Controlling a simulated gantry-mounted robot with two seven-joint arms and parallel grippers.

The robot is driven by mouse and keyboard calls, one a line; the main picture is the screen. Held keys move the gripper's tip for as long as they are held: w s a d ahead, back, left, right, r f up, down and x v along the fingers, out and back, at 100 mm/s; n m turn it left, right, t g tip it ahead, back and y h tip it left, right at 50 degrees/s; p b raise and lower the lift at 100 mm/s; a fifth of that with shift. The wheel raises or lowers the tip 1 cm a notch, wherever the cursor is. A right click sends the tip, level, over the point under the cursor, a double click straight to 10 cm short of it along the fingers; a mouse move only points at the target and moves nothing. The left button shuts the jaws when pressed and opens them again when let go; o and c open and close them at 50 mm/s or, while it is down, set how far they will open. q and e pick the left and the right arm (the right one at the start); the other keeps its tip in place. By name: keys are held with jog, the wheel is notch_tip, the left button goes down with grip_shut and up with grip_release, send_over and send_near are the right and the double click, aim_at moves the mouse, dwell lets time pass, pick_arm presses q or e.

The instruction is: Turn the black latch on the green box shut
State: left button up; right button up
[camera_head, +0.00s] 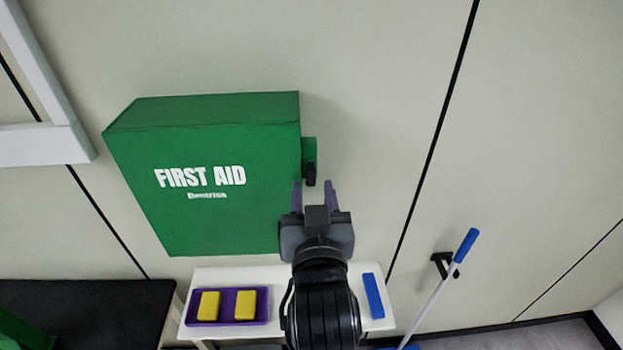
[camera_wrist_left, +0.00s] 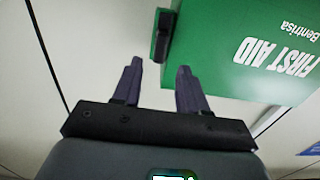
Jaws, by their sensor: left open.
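The green first aid box (camera_head: 205,225) is on the wall at the left of the head view; it fills the upper right of the left wrist view (camera_wrist_left: 220,60). Its black latch (camera_head: 310,172) sits on a small green tab at the box's right side. In the left wrist view the latch (camera_wrist_left: 161,37) is at top centre, roughly in line with the pole of the box edge. My left gripper (camera_head: 315,190) is open, its two purple-grey fingers pointing at the latch. The latch is just beyond the fingertips (camera_wrist_left: 158,72), apart from them as far as I can tell. My right gripper is out of view.
Below the box, a white shelf (camera_head: 215,277) holds a purple tray (camera_head: 228,321) with two yellow blocks (camera_head: 245,306) and a blue bar (camera_head: 373,296). A blue-handled pole (camera_head: 466,246) hangs at the right. The wall right of the latch is clear.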

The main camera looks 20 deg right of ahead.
aim_at(312, 175)
pick_arm(q)
jog(key=shift+p+x, duration=0.6)
jog(key=shift+x, duration=1.9)
jog(key=shift+d, duration=0.1)
jog(key=shift+c, duration=0.3)
grip_shut()
